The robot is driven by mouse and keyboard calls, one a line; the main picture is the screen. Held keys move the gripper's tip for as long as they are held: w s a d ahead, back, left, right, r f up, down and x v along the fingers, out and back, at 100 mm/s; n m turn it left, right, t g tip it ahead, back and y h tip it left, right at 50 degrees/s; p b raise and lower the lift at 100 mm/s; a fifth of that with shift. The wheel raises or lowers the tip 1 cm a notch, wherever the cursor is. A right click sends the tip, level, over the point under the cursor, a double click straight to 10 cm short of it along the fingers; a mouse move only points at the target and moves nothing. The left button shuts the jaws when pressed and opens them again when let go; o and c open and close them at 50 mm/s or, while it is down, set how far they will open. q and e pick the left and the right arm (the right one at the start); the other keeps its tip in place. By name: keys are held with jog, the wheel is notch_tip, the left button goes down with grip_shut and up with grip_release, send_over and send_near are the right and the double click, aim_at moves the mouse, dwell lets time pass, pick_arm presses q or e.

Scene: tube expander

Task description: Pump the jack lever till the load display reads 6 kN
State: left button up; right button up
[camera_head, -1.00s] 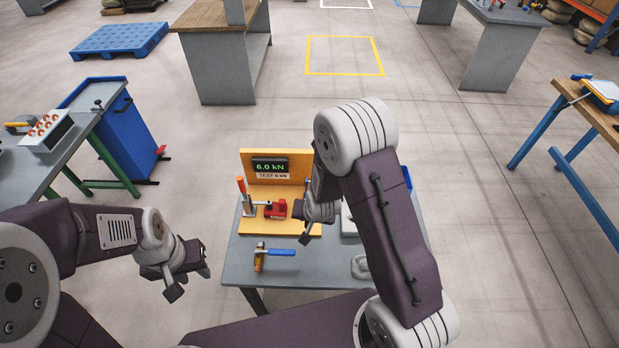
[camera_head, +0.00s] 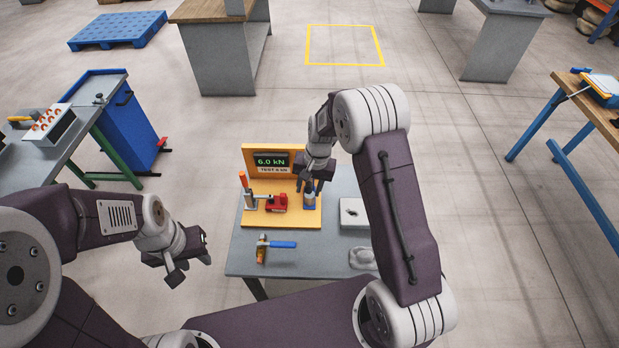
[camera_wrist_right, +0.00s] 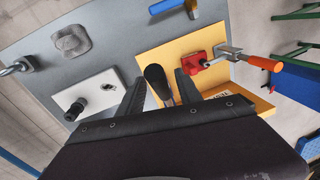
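The load display (camera_head: 271,162) on the yellow stand's (camera_head: 257,222) upright panel reads 6.0 kN, with a test label below. A black-gripped lever (camera_wrist_right: 157,80) stands between my right gripper's fingers (camera_wrist_right: 160,98) in the right wrist view, with gaps on both sides. In the head view my right gripper (camera_head: 309,187) is over a small blue-grey body (camera_head: 309,201) at the stand's right; the fingers partly hide it. An orange-handled lever (camera_head: 243,181) and a red block (camera_head: 277,202) are to its left. My left gripper (camera_head: 188,264) is open and empty, left of the table.
A hammer with a blue handle (camera_head: 281,244) lies on the grey table (camera_head: 330,255) in front of the stand. A white block (camera_head: 353,213) and a grey lump (camera_head: 363,259) are at the right. A blue cabinet (camera_head: 130,130) stands left of the table, beyond clear floor.

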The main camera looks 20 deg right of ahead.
jog(key=shift+r, duration=0.1)
jog(key=r+p, duration=0.3)
jog(key=r, duration=0.1)
jog(key=d+r+p, duration=0.1)
jog(key=r+p, duration=0.1)
jog(key=shift+s+r+p, duration=0.2)
jog(key=shift+r+p, duration=0.15)
jog(key=shift+r, duration=0.05)
dwell(0.3)
jog(key=shift+f, duration=0.1)
jog(key=s+d+r+n+t+h+b, duration=0.15)
jog(key=s+r, duration=0.25)
jog(key=s, duration=0.4)
jog(key=s+d+r+n+t, duration=0.1)
jog(key=s+d+r+n, duration=0.2)
jog(key=s, duration=0.5)
notch_tip(320, 180, down, 19)
jog(key=s+a+g+b, duration=0.1)
jog(key=s+g+b, duration=0.1)
jog(key=b, duration=1.6)
jog(key=shift+s+a, duration=0.25)
jog(key=shift+s, duration=0.05)
